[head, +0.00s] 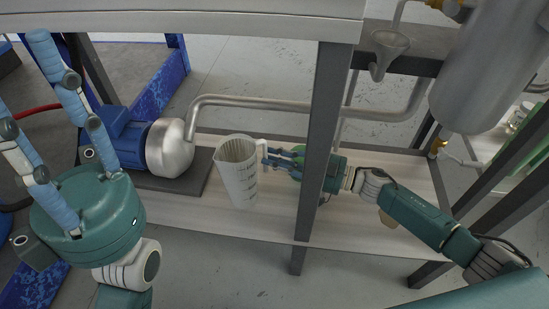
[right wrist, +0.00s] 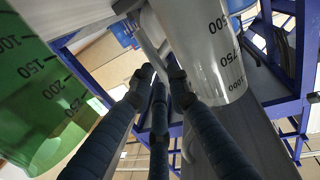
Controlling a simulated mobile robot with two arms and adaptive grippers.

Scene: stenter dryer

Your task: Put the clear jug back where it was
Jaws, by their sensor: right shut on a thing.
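The clear jug (head: 239,178), whitish with dark graduation marks, is roughly upright over the lower shelf (head: 180,208). I cannot tell whether its base touches the shelf. My right gripper (head: 272,160) reaches in from the right, past the dark post, and is shut on the jug's handle side. In the right wrist view the jug (right wrist: 208,45) is beyond the fingers (right wrist: 160,85), which hide the hold. My left gripper (head: 55,115) is at the left in the head view, its blue-wrapped fingers spread open and empty.
A blue motor with a rounded metal pump (head: 170,148) stands left of the jug, its pipe (head: 260,103) running behind. A dark post (head: 322,140) crosses in front of my right wrist. A green graduated container (right wrist: 40,100) is close in the right wrist view.

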